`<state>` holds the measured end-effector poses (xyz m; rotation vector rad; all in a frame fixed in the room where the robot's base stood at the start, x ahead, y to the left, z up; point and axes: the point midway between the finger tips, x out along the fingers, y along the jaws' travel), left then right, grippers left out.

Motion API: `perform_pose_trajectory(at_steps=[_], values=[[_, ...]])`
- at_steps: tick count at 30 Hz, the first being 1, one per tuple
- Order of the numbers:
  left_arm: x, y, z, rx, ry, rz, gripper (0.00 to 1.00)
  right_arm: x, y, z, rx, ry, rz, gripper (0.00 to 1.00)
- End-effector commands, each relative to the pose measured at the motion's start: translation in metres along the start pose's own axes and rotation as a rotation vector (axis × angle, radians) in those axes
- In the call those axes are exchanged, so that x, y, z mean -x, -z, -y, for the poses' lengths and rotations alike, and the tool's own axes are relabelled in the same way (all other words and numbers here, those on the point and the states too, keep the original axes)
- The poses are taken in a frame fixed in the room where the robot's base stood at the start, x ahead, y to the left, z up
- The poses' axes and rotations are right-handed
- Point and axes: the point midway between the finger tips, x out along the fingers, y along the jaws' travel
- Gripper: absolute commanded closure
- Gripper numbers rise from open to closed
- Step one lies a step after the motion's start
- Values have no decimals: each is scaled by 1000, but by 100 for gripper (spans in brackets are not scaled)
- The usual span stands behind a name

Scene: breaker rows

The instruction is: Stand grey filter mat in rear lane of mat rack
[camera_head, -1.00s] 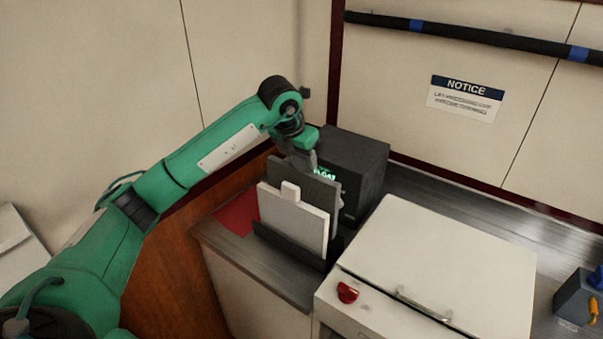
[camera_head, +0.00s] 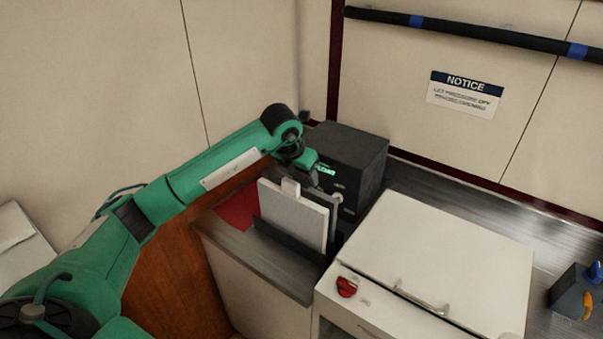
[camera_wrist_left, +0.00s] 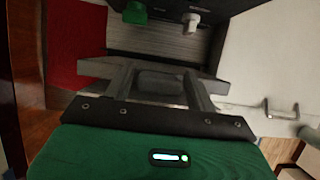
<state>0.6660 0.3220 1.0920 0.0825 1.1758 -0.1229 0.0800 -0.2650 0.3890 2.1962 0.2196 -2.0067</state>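The grey filter mat (camera_head: 335,215) stands upright behind a white mat (camera_head: 292,215) in the dark mat rack (camera_head: 285,242). Mostly its right edge shows; the white mat hides the rest, and I cannot see whether its foot is fully seated. My left gripper (camera_head: 312,180) is at the top of the grey mat. In the left wrist view my left gripper's fingers (camera_wrist_left: 162,83) lie on both sides of the mat's tab, and the grey mat (camera_wrist_left: 95,67) spreads to either side. My right gripper is out of view.
A white lidded unit (camera_head: 440,260) with a red knob (camera_head: 347,287) is close on the right. A red patch (camera_head: 236,210) lies on the counter to the left.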

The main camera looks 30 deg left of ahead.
Motion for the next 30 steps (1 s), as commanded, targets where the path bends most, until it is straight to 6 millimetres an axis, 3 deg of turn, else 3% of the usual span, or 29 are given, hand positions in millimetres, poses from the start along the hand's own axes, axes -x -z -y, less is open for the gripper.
perform_pose_trajectory(at_steps=[14,24,30], values=[[8,-2,0,0,0,3,33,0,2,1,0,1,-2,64],[78,-2,0,0,-1,5,33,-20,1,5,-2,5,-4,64],[110,-1,0,0,-1,2,33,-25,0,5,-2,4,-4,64]])
